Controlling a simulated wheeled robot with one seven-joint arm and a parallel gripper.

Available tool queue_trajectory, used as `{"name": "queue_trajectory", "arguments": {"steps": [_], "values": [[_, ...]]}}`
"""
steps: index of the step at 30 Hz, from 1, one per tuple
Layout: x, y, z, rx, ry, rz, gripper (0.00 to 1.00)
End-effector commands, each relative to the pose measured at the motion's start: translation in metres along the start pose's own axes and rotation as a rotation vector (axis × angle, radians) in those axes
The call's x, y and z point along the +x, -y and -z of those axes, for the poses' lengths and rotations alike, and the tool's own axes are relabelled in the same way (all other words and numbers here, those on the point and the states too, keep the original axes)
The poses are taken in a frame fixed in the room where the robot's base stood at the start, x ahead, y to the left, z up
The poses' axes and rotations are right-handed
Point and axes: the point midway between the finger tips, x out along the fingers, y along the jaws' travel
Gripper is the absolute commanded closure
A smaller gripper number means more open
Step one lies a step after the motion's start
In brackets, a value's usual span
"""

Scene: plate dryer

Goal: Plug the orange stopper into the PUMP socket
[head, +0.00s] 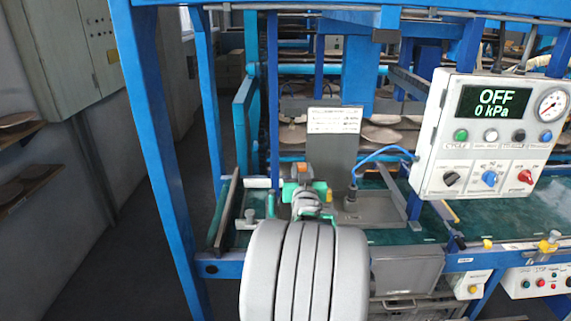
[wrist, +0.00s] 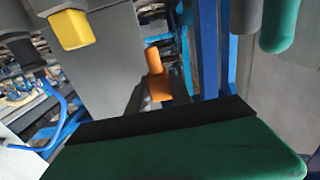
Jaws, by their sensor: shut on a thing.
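The orange stopper (head: 302,168) shows at the far end of my arm in the head view, left of the grey labelled plate. My gripper (head: 303,183) has green parts and is shut on the stopper. In the wrist view the orange stopper (wrist: 155,62) stands out beyond the black edge of a broad green part. That part hides the grip itself. I cannot make out a PUMP label or tell which opening is the PUMP socket.
A yellow-capped post (wrist: 72,30) and a green-capped post (wrist: 281,25) show near the gripper in the wrist view. A grey plate (head: 333,150) stands behind. A blue hose (head: 383,151) runs to the control box (head: 437,95), which reads OFF, 0 kPa. A blue post (head: 160,150) stands left.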

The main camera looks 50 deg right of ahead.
Motion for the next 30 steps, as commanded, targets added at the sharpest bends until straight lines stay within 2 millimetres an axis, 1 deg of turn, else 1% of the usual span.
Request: {"name": "queue_trajectory", "arguments": {"steps": [8,30], "values": [[0.0,-0.001,-0.007,0.0,0.001,-0.001,1.0],[0.0,0.0,-0.06,0.0,0.0,0.001,1.0]]}}
